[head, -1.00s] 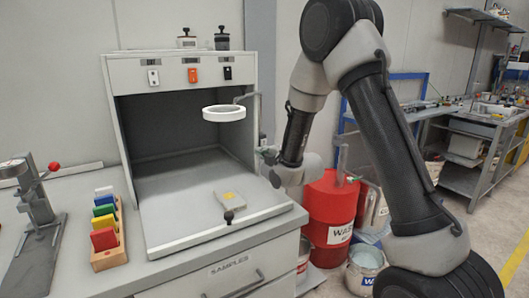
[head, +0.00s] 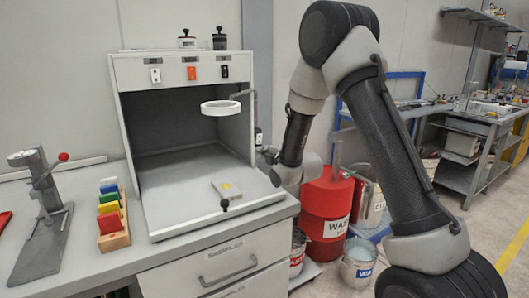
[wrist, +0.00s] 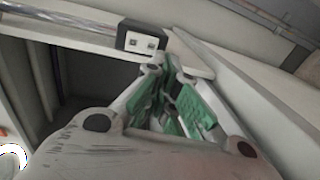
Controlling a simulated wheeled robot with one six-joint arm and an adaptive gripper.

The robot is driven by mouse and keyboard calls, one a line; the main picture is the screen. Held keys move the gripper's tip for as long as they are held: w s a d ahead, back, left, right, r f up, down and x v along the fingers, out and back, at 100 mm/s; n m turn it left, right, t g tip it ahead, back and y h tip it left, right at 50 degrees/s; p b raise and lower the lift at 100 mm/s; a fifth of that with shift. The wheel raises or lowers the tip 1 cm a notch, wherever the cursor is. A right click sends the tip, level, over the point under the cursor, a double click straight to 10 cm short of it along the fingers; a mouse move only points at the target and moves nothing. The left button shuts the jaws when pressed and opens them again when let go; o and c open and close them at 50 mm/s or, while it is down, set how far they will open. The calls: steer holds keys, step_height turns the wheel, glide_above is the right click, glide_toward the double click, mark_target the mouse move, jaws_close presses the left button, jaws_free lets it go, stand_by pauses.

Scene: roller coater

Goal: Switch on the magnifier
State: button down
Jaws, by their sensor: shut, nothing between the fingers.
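The magnifier (head: 221,107) is a white ring on an arm, hanging at the right of the open booth's front. Part of a white ring, probably the magnifier, shows at the lower left of the wrist view (wrist: 12,157). A small dark box with a white face and two dark marks (wrist: 142,40) is fixed near the booth edge in the wrist view; whether it is the magnifier's switch I cannot tell. My gripper (head: 268,155), with green finger pads in the wrist view (wrist: 172,105), is shut and empty beside the booth's right side. Its tips appear close to the box; contact is unclear.
The grey booth (head: 122,150) has white, orange and black switches on its top panel. A flat grey item with a yellow mark (head: 227,190) lies on its floor. A red waste drum (head: 325,215) stands below my wrist. Coloured blocks (head: 110,222) stand left.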

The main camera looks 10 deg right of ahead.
steer(key=s+d+f, duration=0.1)
steer(key=s+d, duration=0.2)
steer(key=s, duration=0.6)
steer(key=s+d+r+m+g+h, duration=0.4)
steer(key=s+d+r+m+g, duration=0.2)
steer(key=s+d+r+m, duration=0.5)
steer(key=s+d+m+g, duration=0.1)
steer(key=s+m, duration=0.4)
steer(key=s, duration=0.8)
steer(key=s+d+m+g+h, duration=0.1)
steer(key=s+m+g, duration=0.3)
steer(key=s, duration=0.9)
steer(key=shift+d+r+m, duration=0.25)
steer(key=shift+r+m, duration=0.15)
steer(key=shift+m, duration=0.4)
